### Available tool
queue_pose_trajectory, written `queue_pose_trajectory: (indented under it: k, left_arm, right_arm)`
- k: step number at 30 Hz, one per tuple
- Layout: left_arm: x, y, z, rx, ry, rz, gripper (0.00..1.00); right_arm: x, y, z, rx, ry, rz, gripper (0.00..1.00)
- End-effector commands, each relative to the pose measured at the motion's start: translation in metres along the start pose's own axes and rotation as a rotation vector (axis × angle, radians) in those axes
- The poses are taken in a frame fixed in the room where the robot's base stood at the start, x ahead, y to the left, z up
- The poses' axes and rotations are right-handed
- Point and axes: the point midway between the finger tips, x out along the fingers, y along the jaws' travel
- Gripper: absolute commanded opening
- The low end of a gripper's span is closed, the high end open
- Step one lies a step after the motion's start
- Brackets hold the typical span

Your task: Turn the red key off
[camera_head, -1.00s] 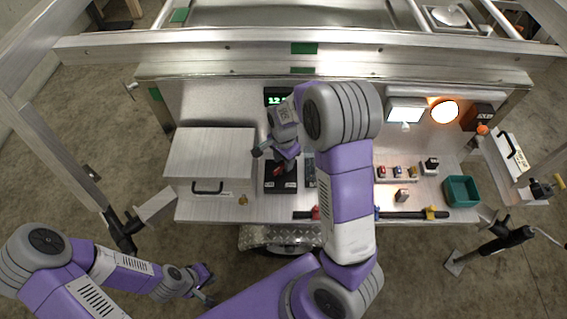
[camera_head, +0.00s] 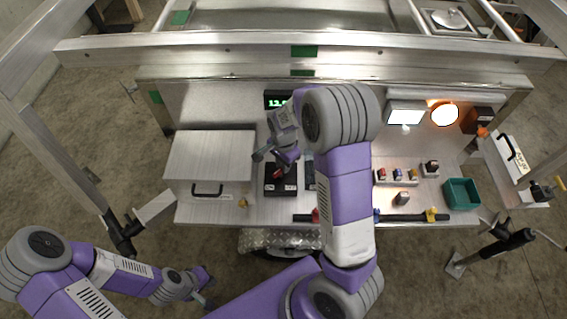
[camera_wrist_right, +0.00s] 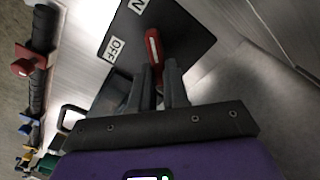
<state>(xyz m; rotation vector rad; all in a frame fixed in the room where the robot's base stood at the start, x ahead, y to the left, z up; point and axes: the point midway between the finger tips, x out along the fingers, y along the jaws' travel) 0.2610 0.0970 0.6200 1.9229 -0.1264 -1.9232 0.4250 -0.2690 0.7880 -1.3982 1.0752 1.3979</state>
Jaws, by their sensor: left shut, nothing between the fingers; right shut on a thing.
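The red key (camera_wrist_right: 153,46) sits on a black switch plate (camera_wrist_right: 184,38) with white ON and OFF labels; the ON label is partly cut off. The black plate (camera_head: 280,190) lies on the workbench in the head view, with the red key (camera_head: 278,174) on it. My right gripper (camera_wrist_right: 158,72) is shut on the red key, its two dark fingers on either side of it. In the wrist view the key lies slanted between the two labels. My left gripper (camera_head: 207,302) is shut and empty, low at the left, off the bench.
A metal box with a black handle (camera_head: 207,190) stands left of the plate. A green display (camera_head: 277,100) is behind it. A black bar with coloured clamps (camera_head: 400,217) runs along the front edge. Small coloured switches (camera_head: 397,175), a lit lamp (camera_head: 444,115) and a green bin (camera_head: 462,193) are at right.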

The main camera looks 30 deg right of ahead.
Motion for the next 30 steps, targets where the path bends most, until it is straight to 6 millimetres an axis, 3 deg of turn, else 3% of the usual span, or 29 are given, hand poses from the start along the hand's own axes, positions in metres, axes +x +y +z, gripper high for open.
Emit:
queue_pose_trajectory:
  k: [11,30]
  left_arm:
    - [-0.011,0.004,0.001,0.0,0.0,0.0,0.0]
    - [-0.027,0.01,0.001,0.0,0.0,0.0,0.0]
  right_arm:
    - [-0.001,-0.003,0.0,-0.227,-0.001,0.001,0.0]
    - [-0.001,-0.011,0.005,-0.835,-0.001,-0.001,0.0]
